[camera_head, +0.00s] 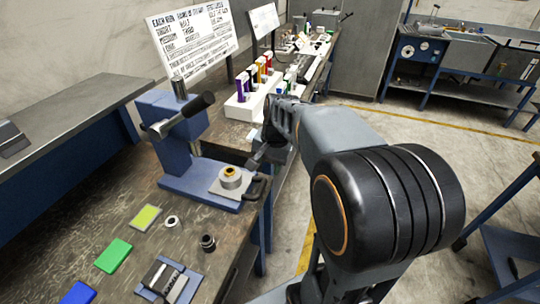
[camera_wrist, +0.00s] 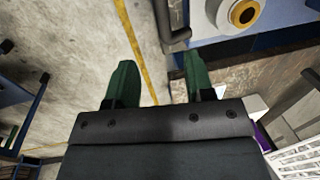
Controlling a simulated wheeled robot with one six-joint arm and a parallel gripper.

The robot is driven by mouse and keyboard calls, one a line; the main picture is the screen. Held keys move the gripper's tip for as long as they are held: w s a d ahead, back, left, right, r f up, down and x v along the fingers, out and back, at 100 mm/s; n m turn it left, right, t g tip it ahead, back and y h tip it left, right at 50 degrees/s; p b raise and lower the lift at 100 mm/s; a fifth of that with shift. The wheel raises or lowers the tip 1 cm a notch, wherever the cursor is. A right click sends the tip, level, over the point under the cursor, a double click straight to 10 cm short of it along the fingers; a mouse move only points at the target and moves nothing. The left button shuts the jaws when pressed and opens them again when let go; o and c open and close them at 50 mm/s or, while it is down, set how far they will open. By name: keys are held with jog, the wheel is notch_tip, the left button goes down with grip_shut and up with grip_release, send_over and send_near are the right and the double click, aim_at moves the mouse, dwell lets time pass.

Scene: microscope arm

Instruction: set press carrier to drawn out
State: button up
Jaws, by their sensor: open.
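The blue press (camera_head: 173,122) stands on the bench with a black lever (camera_head: 188,112) at its top. Its carrier, a pale plate (camera_head: 221,190), lies on the right end of the blue base and bears a round metal cup with a yellow ring (camera_head: 231,172). A dark handle (camera_head: 257,188) is at the carrier's right end, near the bench edge. In the wrist view the handle (camera_wrist: 173,35) lies ahead of my green fingers. My gripper (camera_wrist: 160,75) is open and empty, with no visible contact with the handle. My arm partly hides the gripper in the head view.
Colored pads (camera_head: 114,255), a small black cylinder (camera_head: 208,243) and a blue tray (camera_head: 192,286) lie on the near bench. A white rack (camera_head: 243,108) with colored items stands behind the press. Open floor lies right of the bench.

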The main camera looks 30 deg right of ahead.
jog(key=shift+s+d+r, duration=0.1)
jog(key=shift+r, duration=0.65)
jog(key=shift+s+d+r, duration=0.1)
jog(key=shift+r, duration=0.65)
jog(key=shift+s, duration=0.1)
